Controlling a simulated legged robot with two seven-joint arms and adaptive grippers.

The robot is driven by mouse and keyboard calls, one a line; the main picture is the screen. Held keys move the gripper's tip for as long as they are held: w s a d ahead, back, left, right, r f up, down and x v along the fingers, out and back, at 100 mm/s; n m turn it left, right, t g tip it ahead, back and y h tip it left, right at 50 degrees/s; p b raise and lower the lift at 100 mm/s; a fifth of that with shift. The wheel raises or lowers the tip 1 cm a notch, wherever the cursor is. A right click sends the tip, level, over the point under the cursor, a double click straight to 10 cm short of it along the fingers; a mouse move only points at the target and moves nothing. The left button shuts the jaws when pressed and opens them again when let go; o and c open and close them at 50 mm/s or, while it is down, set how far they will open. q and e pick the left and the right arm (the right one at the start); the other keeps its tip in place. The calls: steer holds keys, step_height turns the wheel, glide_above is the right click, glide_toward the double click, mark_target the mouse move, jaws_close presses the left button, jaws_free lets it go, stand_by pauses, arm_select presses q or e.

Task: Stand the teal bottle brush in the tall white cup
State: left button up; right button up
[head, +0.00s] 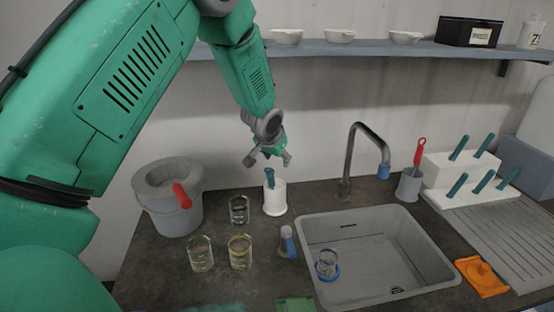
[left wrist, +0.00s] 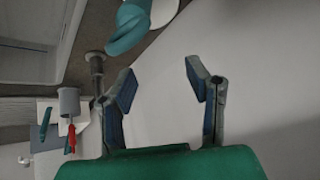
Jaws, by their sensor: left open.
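The tall white cup (head: 275,201) stands on the dark counter left of the sink. The teal bottle brush (head: 270,177) stands in it with its handle sticking out of the top; its lower part is hidden inside the cup. My left gripper (head: 268,160) is open and empty just above the handle, pointing down, apart from it. In the left wrist view my open fingers (left wrist: 161,84) have nothing between them. The teal handle (left wrist: 128,30) shows at the top there, with part of the white cup (left wrist: 163,10) beside it. My right gripper is not in view.
Several glasses (head: 240,252) and a grey bucket (head: 172,215) stand left of the sink (head: 375,250). The tap (head: 347,165) rises behind it. A grey cup (head: 409,186) with a red-handled tool and a white rack (head: 460,170) with teal handles stand right.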

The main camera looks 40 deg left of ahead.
arm_select(q)
steer(key=v, duration=1.1)
steer(key=shift+s+r, duration=0.15)
steer(key=shift+r, duration=0.05)
stand_by(0.4)
